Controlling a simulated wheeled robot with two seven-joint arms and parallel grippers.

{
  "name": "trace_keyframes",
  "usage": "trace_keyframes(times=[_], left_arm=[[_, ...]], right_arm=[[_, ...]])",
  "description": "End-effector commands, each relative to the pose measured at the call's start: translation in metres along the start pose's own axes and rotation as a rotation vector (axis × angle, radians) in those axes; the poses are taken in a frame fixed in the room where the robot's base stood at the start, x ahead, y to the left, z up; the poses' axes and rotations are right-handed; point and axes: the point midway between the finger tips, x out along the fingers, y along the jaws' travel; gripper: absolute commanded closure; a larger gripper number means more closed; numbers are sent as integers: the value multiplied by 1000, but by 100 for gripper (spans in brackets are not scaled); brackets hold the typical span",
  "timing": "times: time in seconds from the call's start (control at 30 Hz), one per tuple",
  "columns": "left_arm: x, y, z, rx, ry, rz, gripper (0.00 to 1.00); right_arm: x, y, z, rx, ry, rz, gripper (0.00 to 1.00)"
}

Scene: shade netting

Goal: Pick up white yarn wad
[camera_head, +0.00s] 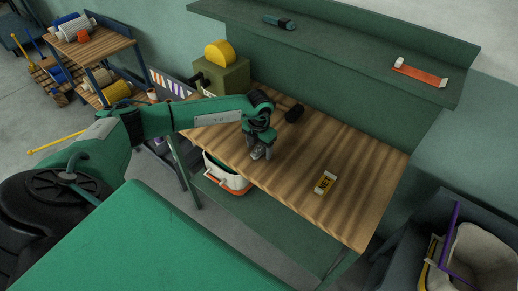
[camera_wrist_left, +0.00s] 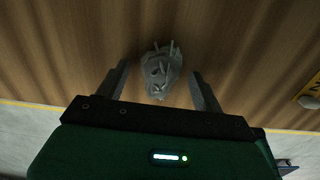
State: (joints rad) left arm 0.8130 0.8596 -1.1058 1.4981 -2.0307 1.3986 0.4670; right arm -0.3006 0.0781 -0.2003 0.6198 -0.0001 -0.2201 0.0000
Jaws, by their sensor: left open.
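The white yarn wad (camera_wrist_left: 161,70) is a small, crumpled, greyish-white lump on the wooden tabletop. In the left wrist view it lies between and slightly ahead of the two fingers, with a gap on each side. My left gripper (camera_head: 261,148) is open and points down over the near edge area of the workbench (camera_head: 345,215). In the head view the wad (camera_head: 257,155) shows only as a small pale patch at the fingertips, partly hidden by the gripper. My right gripper is not in view.
A white and orange bin (camera_head: 228,178) stands below the bench edge. A shelf (camera_head: 350,50) overhangs the back. The bench's right part is clear.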

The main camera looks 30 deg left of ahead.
Motion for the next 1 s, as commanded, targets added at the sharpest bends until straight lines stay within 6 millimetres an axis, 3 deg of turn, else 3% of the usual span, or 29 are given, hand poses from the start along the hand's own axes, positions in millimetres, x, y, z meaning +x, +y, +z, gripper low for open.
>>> trace_keyframes(times=[0.13, 0.17, 0.4, 1.0], left_arm=[[0, 0, 0, 0, 0, 0, 31], [0, 0, 0, 0, 0, 0, 35], [0, 0, 0, 0, -1, 0, 79], [-8, 0, 1, -1, -3, -1, 81]], right_arm=[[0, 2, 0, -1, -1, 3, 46], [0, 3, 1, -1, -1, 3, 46], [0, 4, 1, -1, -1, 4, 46], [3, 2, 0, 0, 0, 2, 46]])
